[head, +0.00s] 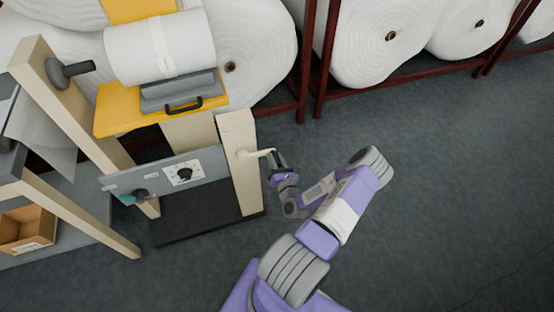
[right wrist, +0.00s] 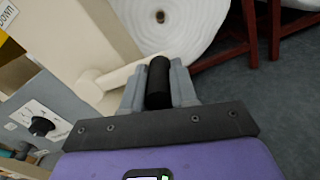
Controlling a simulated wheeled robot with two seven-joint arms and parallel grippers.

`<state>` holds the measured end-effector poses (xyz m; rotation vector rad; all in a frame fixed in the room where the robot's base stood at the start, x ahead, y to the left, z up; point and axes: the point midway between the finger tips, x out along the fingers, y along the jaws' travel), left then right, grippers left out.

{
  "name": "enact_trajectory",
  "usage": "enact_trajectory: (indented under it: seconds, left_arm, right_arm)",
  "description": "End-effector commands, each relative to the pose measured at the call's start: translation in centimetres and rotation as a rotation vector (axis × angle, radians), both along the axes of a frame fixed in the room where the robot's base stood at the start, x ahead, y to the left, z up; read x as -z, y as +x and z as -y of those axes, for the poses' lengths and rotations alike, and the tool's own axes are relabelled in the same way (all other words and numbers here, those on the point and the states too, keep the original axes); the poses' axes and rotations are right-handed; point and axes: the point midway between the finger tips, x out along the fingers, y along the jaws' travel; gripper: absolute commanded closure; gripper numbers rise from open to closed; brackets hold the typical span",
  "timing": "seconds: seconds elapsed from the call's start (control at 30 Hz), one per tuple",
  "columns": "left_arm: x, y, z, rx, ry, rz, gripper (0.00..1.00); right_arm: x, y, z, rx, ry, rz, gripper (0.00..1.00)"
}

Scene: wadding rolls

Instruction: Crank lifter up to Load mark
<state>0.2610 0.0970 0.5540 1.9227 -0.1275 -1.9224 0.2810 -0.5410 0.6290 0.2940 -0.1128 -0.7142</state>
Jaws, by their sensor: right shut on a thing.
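The lifter stands at the left in the head view, with a beige post (head: 239,165) and a yellow platform (head: 118,117). A white wadding roll (head: 160,48) with a band lies on the platform above a grey cradle (head: 180,90). A crank arm (head: 256,153) sticks out from the right post; it also shows in the right wrist view (right wrist: 115,78). My right gripper (head: 277,164) is shut on the black crank handle (right wrist: 159,82), which sits between its two fingers. A panel with a dial (head: 184,174) is on the lifter's front. The Load mark cannot be made out. My left gripper is out of view.
Large white rolls (head: 375,40) stand in dark red racks (head: 312,60) at the back. A bench with a cardboard box (head: 27,228) is at the lower left. A black base plate (head: 205,217) lies under the lifter. The grey floor (head: 440,180) at right is clear.

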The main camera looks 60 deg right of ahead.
Motion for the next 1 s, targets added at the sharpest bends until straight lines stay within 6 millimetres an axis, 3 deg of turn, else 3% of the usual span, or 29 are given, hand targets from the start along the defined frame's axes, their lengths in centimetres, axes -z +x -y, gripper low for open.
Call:
enact_trajectory:
  seconds: [0.13,0.17,0.3,0.67,1.0]
  left_arm:
    - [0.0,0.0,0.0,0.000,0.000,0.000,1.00]
    - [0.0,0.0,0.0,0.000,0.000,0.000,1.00]
    - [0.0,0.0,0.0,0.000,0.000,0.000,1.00]
    - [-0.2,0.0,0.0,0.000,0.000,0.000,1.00]
    - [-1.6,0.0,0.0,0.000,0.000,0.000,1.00]
  right_arm:
    - [0.5,-0.3,0.0,0.004,0.007,-0.015,1.00]
    - [0.5,-0.3,0.0,0.004,0.007,-0.015,0.69]
    - [0.3,-0.2,0.0,0.003,0.004,-0.011,0.48]
    - [0.1,-0.5,-0.3,0.001,0.002,-0.006,0.47]
    - [0.0,-4.6,-3.8,0.004,0.006,-0.006,0.47]
